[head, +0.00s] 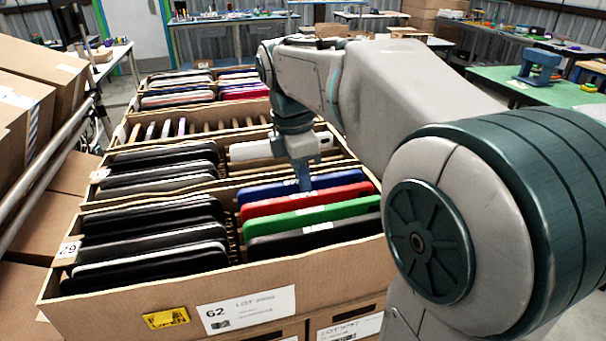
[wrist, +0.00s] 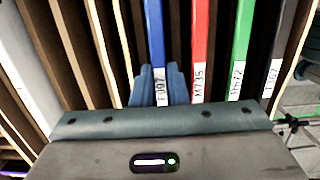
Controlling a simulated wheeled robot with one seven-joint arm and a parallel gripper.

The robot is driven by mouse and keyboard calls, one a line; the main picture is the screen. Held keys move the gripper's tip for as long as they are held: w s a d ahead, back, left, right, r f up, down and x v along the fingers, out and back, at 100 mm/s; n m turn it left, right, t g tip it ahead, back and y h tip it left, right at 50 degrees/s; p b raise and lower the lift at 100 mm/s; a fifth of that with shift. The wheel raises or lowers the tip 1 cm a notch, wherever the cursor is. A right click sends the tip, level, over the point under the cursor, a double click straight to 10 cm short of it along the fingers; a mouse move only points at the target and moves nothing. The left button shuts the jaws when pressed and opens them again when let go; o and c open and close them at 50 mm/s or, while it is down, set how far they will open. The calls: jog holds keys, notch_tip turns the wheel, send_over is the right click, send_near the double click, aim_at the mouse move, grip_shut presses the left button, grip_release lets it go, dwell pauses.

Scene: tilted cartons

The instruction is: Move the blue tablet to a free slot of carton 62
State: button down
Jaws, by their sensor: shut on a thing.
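The blue tablet (head: 262,192) stands on edge at the back of the right-hand row in the front carton, behind a red, a green and a black tablet. My gripper (head: 304,184) reaches down to its top edge from above. In the wrist view my gripper's two blue-grey fingers (wrist: 159,86) are closed on either side of the blue tablet (wrist: 154,35) at its white label. Carton 62 (head: 345,268) is the nearest open carton, with a white 62 label on its front. The lower part of the blue tablet is hidden.
The red (wrist: 199,45), green (wrist: 241,45) and black (wrist: 279,50) tablets stand close to the right of the blue one. Empty slots between cardboard dividers (wrist: 100,45) lie to its left. Several dark tablets (head: 150,245) fill carton 62's left row. More cartons stand behind.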

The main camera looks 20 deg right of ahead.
dwell(0.4)
jog(key=c, duration=1.3)
grip_release()
jog(key=shift+c, duration=0.2)
jog(key=shift+f, duration=0.1)
notch_tip(320, 180, up, 14)
jog(key=a+p, duration=0.1)
jog(key=shift+a+p, duration=0.35)
jog(key=shift+p, duration=0.05)
jog(key=shift+f, duration=0.1)
notch_tip(320, 180, up, 7)
jog(key=p, duration=0.7)
